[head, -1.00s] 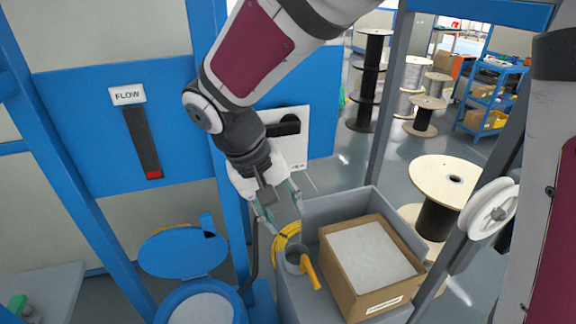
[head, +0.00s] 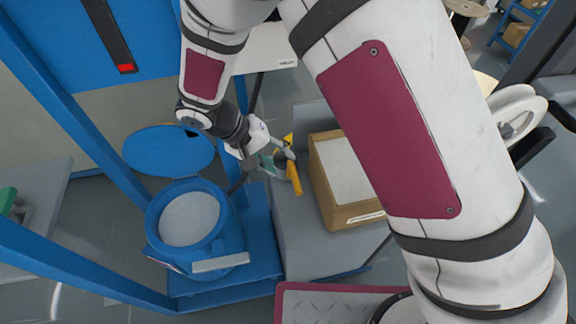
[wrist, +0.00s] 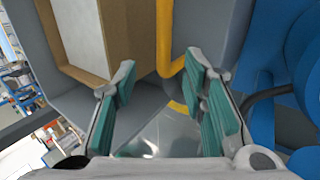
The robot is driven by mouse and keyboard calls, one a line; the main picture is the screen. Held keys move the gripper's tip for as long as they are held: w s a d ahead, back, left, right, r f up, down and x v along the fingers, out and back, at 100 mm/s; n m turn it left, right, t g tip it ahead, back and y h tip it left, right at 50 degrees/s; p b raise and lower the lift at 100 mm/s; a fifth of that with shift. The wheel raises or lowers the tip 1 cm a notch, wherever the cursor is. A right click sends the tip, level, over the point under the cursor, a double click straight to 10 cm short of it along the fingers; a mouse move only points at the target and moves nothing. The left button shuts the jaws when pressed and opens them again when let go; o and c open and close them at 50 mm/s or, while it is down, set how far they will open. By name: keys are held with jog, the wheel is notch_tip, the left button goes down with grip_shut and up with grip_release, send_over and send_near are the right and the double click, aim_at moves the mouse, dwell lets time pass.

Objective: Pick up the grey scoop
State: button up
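The grey scoop's yellow handle (head: 294,178) shows in the head view beside the cardboard box; its grey cup is mostly hidden behind my gripper (head: 281,160). In the wrist view the yellow handle (wrist: 165,38) runs down from the top edge, ahead of and between the fingertips of my gripper (wrist: 158,72). The fingers are spread apart, with a visible gap on both sides of the handle and nothing held.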

aim_at(291, 171)
jog(key=x, duration=0.8)
jog(key=shift+a+f, duration=0.2)
jog(key=shift+f, duration=0.05)
jog(key=shift+s, duration=0.1)
jog(key=shift+c, duration=0.6)
grip_shut()
